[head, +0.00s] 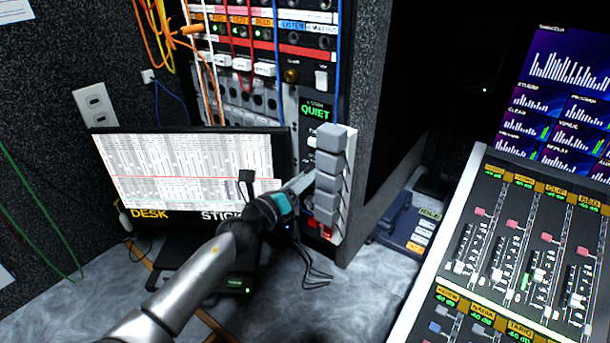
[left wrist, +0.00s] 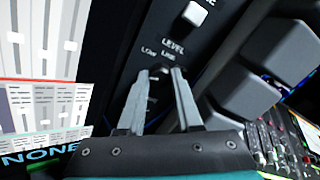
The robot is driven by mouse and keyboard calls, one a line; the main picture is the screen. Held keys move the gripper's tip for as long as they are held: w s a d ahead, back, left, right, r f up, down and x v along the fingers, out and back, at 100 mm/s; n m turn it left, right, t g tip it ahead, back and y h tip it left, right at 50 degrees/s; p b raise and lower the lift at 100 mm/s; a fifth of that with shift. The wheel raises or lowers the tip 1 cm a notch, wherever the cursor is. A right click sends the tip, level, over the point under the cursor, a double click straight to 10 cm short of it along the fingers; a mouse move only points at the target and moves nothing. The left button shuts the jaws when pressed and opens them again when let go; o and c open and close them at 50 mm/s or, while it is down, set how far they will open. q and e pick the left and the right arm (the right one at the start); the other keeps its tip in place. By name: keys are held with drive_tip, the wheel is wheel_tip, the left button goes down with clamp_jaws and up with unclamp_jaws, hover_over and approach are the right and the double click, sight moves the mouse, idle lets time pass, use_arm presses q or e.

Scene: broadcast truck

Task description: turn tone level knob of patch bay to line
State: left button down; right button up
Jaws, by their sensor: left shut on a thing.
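The patch bay (head: 304,112) is a rack unit with jacks, cables and a dark panel strip. My left gripper (head: 306,181) reaches this strip, beside a column of grey blocks. In the left wrist view, its two fingers (left wrist: 161,72) are shut on the tone level knob (left wrist: 159,73), just below the printed word LEVEL. Smaller labels that look like LOW and LINE sit under that word. The fingers cover most of the knob, so I cannot tell which label it points to. In the head view the knob is hidden. My right gripper is out of view.
Grey blocks (head: 329,172) stick out right of the left gripper. A white square button (left wrist: 195,14) is above the knob. A monitor (head: 190,170) stands to the left, with loose cables (head: 312,270) below. A mixing console (head: 520,250) fills the right.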

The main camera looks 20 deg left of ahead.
use_arm(q)
drive_tip(key=n+p, duration=0.1)
drive_tip(key=n, duration=0.4)
drive_tip(key=shift+p, duration=0.3)
idle(0.4)
drive_tip(key=c, duration=0.6)
unclamp_jaws()
drive_tip(key=shift+s, duration=0.1)
drive_tip(key=v, duration=1.5)
drive_tip(key=shift+r, duration=0.1)
drive_tip(key=shift+a+n, duration=0.1)
drive_tip(key=shift+n, duration=0.3)
